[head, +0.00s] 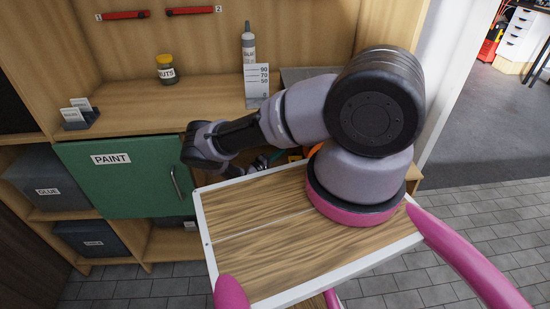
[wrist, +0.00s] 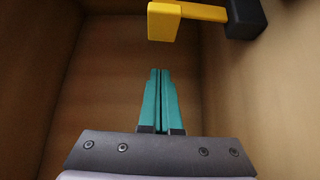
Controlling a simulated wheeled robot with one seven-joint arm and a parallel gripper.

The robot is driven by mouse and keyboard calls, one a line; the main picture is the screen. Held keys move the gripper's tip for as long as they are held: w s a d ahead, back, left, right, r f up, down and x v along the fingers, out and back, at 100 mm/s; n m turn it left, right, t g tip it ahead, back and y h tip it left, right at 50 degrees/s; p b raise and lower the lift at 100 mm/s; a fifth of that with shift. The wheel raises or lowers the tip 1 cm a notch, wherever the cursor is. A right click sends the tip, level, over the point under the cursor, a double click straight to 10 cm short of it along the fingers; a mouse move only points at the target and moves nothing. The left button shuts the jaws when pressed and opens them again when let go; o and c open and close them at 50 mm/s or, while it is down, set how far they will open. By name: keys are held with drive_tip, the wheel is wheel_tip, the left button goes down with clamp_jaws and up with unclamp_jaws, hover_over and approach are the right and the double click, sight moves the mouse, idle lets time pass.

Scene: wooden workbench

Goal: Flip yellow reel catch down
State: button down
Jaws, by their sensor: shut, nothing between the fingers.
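The yellow catch (wrist: 190,14) shows at the top of the wrist view. It is an L-shaped piece with a block at its left end, and its right end meets a black part (wrist: 244,18). My gripper (wrist: 159,72) has teal fingers that are shut and empty. In the wrist view the fingertips are below the yellow block and apart from it. In the head view my arm reaches into the opening under the bench top, and the fingers (head: 262,163) are partly visible there. The yellow catch cannot be made out in the head view.
Wooden walls (wrist: 260,100) enclose the gripper on both sides. In the head view a green PAINT door (head: 125,178) is left of the opening. An orange object (head: 312,149) shows behind my arm. A nuts jar (head: 165,70) and glue bottle (head: 248,45) stand on the bench top.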

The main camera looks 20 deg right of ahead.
drive_tip(key=shift+s+d, duration=1.2)
